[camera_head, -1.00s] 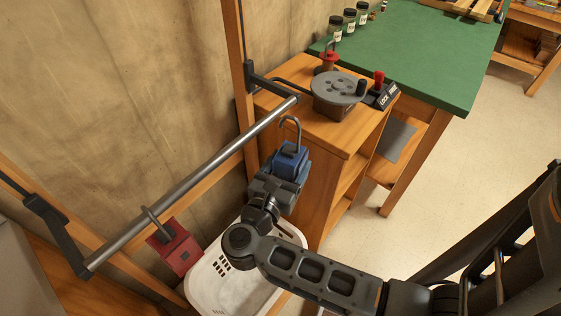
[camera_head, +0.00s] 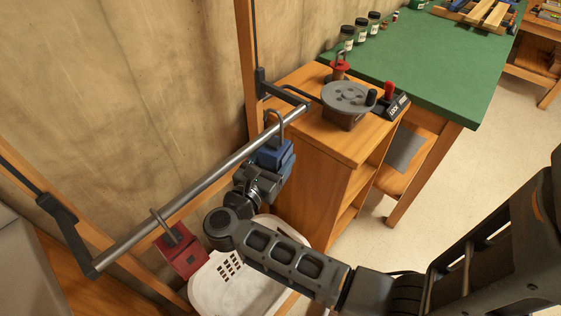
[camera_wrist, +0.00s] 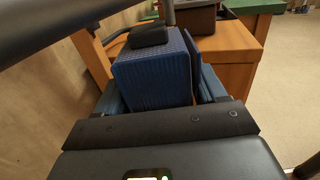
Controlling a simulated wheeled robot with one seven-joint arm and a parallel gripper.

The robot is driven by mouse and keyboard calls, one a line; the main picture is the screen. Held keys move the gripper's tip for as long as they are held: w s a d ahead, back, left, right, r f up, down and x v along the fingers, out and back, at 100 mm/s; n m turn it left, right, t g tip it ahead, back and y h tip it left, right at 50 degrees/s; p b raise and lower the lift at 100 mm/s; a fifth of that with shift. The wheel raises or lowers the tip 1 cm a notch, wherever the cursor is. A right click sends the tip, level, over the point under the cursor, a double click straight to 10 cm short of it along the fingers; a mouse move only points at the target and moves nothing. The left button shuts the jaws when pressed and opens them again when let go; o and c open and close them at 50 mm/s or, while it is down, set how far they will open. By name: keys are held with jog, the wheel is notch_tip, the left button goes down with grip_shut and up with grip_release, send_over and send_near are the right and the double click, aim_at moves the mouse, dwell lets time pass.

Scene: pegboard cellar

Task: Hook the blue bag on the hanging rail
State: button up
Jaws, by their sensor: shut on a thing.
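The blue bag (camera_head: 274,154) is held upright in my gripper (camera_head: 276,171), which is shut on its body. Its grey hook (camera_head: 281,121) sticks up and overlaps the far part of the hanging rail (camera_head: 205,183) in the head view. I cannot tell whether the hook's tip is over the bar or only beside it. In the wrist view the blue bag (camera_wrist: 150,80) fills the space between the fingers, with a black block on top. The rail (camera_wrist: 50,28) crosses the upper left there, close to the camera. The upper part of the hook is out of that view.
A red bag (camera_head: 182,254) hangs by its hook on the near part of the rail. A white basket (camera_head: 215,290) stands below. A wooden cabinet (camera_head: 325,145) with a grey round device (camera_head: 346,97) is just right of the rail's far end. A green-topped bench (camera_head: 440,70) stands behind.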

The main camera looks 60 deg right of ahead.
jog(key=shift+w+d, duration=0.1)
jog(key=shift+w, duration=0.3)
notch_tip(320, 180, down, 4)
jog(key=b, duration=0.4)
jog(key=shift+r+b, duration=0.1)
jog(key=shift+b, duration=0.2)
jog(key=o, duration=1.4)
